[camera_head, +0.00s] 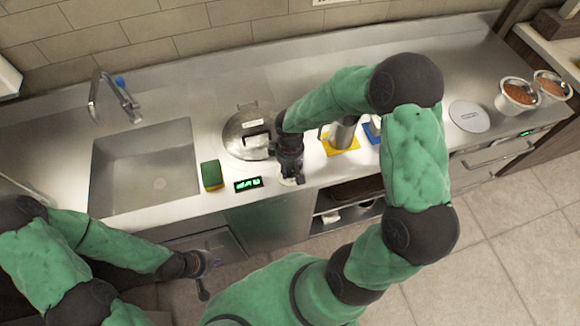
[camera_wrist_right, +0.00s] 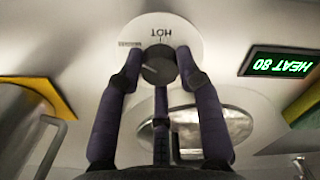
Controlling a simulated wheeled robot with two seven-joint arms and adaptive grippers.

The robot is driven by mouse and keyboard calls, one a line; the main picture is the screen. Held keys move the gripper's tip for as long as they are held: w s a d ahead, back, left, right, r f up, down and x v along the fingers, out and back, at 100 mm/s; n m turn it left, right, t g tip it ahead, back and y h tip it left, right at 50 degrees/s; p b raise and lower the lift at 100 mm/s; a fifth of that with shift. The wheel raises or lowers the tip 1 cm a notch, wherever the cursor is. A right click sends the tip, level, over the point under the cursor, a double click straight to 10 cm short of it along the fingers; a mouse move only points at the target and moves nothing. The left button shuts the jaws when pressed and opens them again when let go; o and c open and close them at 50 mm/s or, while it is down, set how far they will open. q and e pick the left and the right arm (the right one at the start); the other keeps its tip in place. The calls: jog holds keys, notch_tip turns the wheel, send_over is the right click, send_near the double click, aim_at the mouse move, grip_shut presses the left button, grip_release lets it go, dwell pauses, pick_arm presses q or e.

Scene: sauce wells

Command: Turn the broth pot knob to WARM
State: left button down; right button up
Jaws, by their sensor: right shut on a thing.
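The broth pot (camera_head: 236,146) is a round metal lidded well in the counter, with a labelled lid. My right gripper (camera_head: 290,178) is at the counter's front edge, right of the display. In the right wrist view its purple fingers (camera_wrist_right: 160,75) are shut around the dark round knob (camera_wrist_right: 157,66). The knob sits on a white round dial plate (camera_wrist_right: 185,30) with upside-down HOT lettering; other marks are hidden or unreadable. The green display (camera_wrist_right: 282,65) reads HEAT 80, upside down; it also shows in the head view (camera_head: 248,184). My left gripper (camera_head: 204,276) is empty, fingers apart, in front of the counter.
A green and yellow sponge (camera_head: 211,175) lies left of the display, beside the sink (camera_head: 145,170). Right of my right gripper, a metal jug (camera_head: 342,133) stands on a yellow mat (camera_head: 340,150).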

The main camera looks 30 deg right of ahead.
aim_at(290, 171)
jog(key=shift+n, duration=0.4)
jog(key=o, duration=1.2)
jog(key=shift+c, duration=0.2)
notch_tip(290, 171, up, 12)
jog(key=shift+f, duration=0.1)
